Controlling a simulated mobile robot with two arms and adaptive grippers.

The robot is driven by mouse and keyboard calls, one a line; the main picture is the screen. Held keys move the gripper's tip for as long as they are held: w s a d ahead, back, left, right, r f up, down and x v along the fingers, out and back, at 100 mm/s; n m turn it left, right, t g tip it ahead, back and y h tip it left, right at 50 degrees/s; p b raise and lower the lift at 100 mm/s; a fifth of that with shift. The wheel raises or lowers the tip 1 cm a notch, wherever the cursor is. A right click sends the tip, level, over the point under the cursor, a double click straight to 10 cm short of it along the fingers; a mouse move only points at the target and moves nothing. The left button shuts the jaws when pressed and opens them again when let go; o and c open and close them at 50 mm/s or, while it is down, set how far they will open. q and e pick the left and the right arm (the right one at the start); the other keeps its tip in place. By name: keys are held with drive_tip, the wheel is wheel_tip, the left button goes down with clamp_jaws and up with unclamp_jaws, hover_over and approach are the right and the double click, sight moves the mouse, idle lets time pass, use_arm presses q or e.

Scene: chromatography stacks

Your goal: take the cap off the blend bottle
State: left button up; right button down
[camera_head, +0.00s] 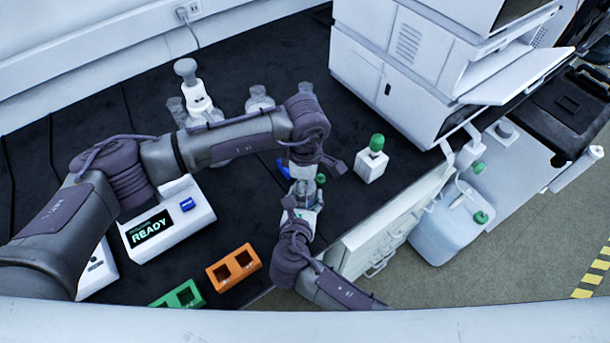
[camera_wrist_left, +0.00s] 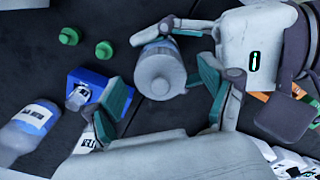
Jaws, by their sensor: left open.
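The bottle (camera_wrist_left: 160,72) shows from above in the left wrist view, with a pale, rounded top and a blue band; I take it as the blend bottle. My left gripper (camera_wrist_left: 163,95) is open, its teal-padded fingers on either side of the bottle top and apart from it.
Two green caps (camera_wrist_left: 68,36) (camera_wrist_left: 104,50) lie on the dark bench near a blue holder (camera_wrist_left: 92,92) with a small vial. Another labelled bottle (camera_wrist_left: 30,130) is at left. A white block (camera_head: 372,167) holds a green-capped vial. Orange (camera_head: 233,268) and green racks (camera_head: 180,296) stand in front.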

use_arm(q)
drive_tip(key=c, duration=1.4)
drive_tip(key=shift+r, duration=0.25)
drive_tip(key=shift+r, duration=0.9)
drive_tip(key=shift+r, duration=2)
use_arm(e)
drive_tip(key=shift+c, duration=1.4)
unclamp_jaws()
